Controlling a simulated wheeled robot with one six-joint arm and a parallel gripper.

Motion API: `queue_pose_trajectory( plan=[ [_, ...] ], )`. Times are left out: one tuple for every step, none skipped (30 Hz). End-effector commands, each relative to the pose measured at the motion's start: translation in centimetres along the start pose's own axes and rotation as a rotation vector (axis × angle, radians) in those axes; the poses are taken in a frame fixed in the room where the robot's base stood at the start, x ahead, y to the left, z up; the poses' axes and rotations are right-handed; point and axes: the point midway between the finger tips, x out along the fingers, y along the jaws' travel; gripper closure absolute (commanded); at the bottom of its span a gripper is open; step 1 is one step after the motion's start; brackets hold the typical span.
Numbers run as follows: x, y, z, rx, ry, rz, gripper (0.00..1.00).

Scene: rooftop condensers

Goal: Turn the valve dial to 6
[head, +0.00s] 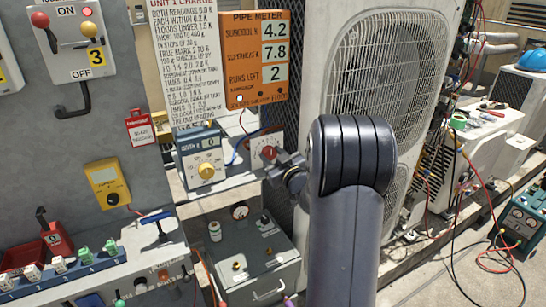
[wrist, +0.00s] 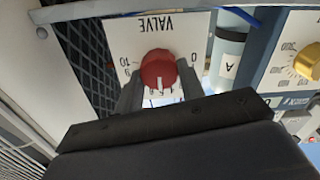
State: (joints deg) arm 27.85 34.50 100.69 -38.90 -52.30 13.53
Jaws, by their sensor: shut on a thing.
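The valve dial is a red round knob (wrist: 157,70) on a white plate marked VALVE (wrist: 143,27), which appears upside down in the wrist view. A 10 shows left of the knob and a 0 right of it. My gripper (wrist: 161,80) is shut on the red knob, with one dark finger on each side. In the head view the red knob (head: 269,153) shows just beyond my gripper (head: 282,164), and part of its plate is hidden.
An orange pipe meter (head: 254,58) reads 4.2, 7.8 and 2. A blue-grey box with a yellow dial (head: 206,170) stands left of the valve. A grey case (head: 262,265) sits below. A large condenser (head: 425,55) stands close on the right.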

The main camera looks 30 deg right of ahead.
Motion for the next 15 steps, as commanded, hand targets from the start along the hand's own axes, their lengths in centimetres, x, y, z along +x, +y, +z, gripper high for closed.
queue_pose_trajectory(
  plan=[
    [-0.01,-0.01,0.01,0.009,0.0,0.0,0.86],
    [-0.01,-0.01,0.02,0.019,0.0,0.0,0.86],
    [-0.01,0.0,0.03,0.039,0.0,0.0,0.86],
    [-0.01,0.0,0.03,0.059,0.0,0.0,0.86],
    [-0.01,0.01,0.04,0.081,0.0,0.0,0.86],
    [-0.01,0.02,0.04,0.116,0.0,0.0,0.86],
    [-0.01,0.03,0.04,0.142,-0.001,0.0,0.86],
    [-0.01,0.04,0.03,0.169,-0.001,0.0,0.86],
    [-0.01,0.05,0.02,0.204,-0.001,0.0,0.86],
    [-0.01,0.06,0.02,0.229,-0.001,0.0,0.86],
    [-0.01,0.07,0.01,0.252,-0.001,0.0,0.86],
    [-0.01,0.07,0.01,0.28,-0.001,0.0,0.86],
    [-0.01,0.08,0.01,0.296,-0.001,0.0,0.86],
    [-0.01,0.08,0.01,0.312,-0.001,-0.001,0.86],
    [-0.01,0.09,0.01,0.327,-0.001,-0.001,0.86]
  ],
)
